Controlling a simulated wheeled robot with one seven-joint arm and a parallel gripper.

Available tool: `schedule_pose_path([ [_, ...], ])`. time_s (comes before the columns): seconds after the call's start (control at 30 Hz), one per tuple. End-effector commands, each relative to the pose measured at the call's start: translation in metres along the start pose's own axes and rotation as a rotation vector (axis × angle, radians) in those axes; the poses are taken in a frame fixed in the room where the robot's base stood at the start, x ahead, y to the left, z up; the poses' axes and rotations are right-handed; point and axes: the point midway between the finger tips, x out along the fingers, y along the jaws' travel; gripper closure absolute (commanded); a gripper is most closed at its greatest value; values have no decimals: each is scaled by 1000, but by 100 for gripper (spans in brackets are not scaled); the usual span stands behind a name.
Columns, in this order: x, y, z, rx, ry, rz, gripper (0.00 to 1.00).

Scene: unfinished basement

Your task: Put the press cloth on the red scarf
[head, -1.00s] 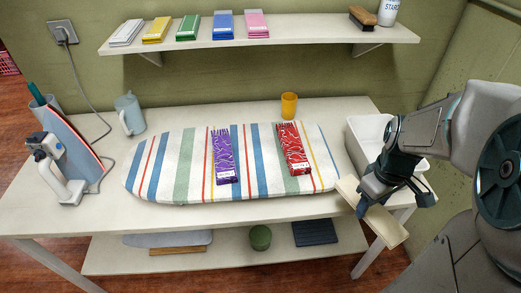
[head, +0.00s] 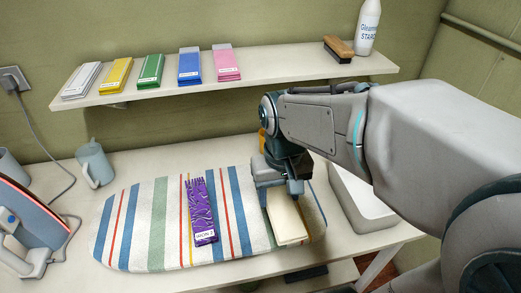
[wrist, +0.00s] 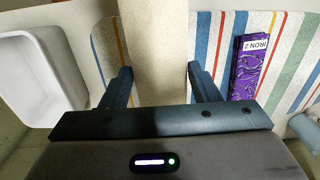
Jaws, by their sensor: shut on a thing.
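The cream, flat press cloth (head: 287,218) is held over the right part of the striped ironing board in the head view. In the wrist view it runs as a pale strip (wrist: 160,50) between the two fingers. My gripper (head: 283,188) is shut on it, and the fingers also show in the wrist view (wrist: 159,82). The red scarf is not visible now; the arm, gripper and cloth cover the area where it lay. I cannot tell whether the cloth touches anything below it.
The striped ironing board (head: 158,218) carries a purple patterned scarf (head: 201,212) left of my gripper. A white bin (head: 360,205) stands to the right. An iron (head: 30,228) and a grey-blue mug (head: 95,163) are at the left. A shelf (head: 130,98) with folded cloths runs behind.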

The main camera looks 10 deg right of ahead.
Motion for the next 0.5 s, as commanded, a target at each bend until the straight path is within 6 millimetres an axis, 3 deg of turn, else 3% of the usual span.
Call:
schedule_pose_path([
  [0.17,-1,-3,-5,34,-3,-1,66],
  [0.5,32,12,-56,35,-5,0,66],
])
